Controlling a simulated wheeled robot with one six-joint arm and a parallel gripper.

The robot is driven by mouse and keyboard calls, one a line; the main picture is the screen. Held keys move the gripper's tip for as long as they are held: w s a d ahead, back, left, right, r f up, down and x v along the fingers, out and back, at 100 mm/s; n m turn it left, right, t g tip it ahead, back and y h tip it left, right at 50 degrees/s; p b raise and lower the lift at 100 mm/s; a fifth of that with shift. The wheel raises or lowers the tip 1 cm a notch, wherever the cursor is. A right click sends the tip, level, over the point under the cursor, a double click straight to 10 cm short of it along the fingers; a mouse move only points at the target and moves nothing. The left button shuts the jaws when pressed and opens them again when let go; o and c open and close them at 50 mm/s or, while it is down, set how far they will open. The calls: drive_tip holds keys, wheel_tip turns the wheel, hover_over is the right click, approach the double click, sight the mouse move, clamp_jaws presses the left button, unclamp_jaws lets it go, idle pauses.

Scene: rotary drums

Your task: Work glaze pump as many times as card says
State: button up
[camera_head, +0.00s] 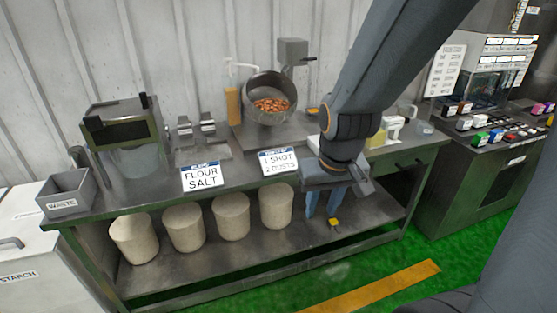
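The likely glaze pump is an orange bottle (233,103) with a white spout on top, at the back of the green bench, left of the tilted metal drum (270,98). The drum holds orange-brown pieces. A card (278,161) at the bench's front edge reads "1 SHOT" and "2 DUSTS"; its small header is unreadable. My gripper (323,202) hangs in front of the bench, right of that card and well apart from the bottle. Its two blue fingers point down, spread, with nothing clearly between them. A small yellow item (334,222) shows near the right fingertip; I cannot tell whether they touch.
Another card (203,177) reads "FLOUR SALT". Left on the bench are a hopper machine (125,130) and a waste bin (68,192). Several beige tubs (184,227) stand on the lower shelf. A second bench (480,170) stands right. My arm hides part of the bench.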

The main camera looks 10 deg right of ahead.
clamp_jaws()
idle(1.9)
